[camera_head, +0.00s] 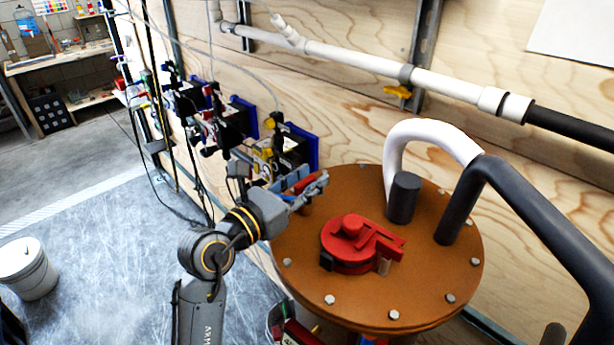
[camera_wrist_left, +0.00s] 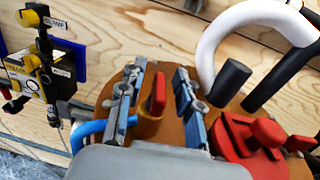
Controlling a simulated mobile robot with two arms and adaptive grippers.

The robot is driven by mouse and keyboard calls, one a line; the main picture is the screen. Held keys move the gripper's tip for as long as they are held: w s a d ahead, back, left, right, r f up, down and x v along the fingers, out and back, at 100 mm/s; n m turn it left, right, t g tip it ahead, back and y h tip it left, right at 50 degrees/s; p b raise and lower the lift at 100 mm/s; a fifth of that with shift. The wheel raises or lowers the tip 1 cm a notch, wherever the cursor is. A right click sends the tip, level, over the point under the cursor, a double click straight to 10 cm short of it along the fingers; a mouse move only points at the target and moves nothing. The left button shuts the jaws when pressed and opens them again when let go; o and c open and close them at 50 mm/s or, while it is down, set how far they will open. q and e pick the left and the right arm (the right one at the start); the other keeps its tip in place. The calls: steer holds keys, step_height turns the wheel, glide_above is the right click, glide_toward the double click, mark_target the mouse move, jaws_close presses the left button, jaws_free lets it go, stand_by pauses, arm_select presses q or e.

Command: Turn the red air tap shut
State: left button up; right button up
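The red air tap (camera_wrist_left: 158,92) shows in the left wrist view as an upright red lever on a brass-coloured body, with a blue hose at its lower left. It sits near the left edge of the round brown lid (camera_head: 330,290). My left gripper (camera_wrist_left: 159,88) is open, with one finger on each side of the red lever and visible gaps between. In the head view the left gripper (camera_head: 308,184) covers most of the tap, and only a bit of red shows between its fingers. My right gripper is not in view.
A larger red clamp-like part (camera_head: 352,240) lies on the lid right of the gripper. A white bent pipe (camera_head: 430,132) and a black pipe (camera_head: 530,205) rise from the lid. Valve units (camera_head: 290,150) hang on the wooden wall behind. A white bucket (camera_head: 28,268) stands at left.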

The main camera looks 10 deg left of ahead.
arm_select(q)
jaws_close()
steer(key=shift+h, duration=0.3)
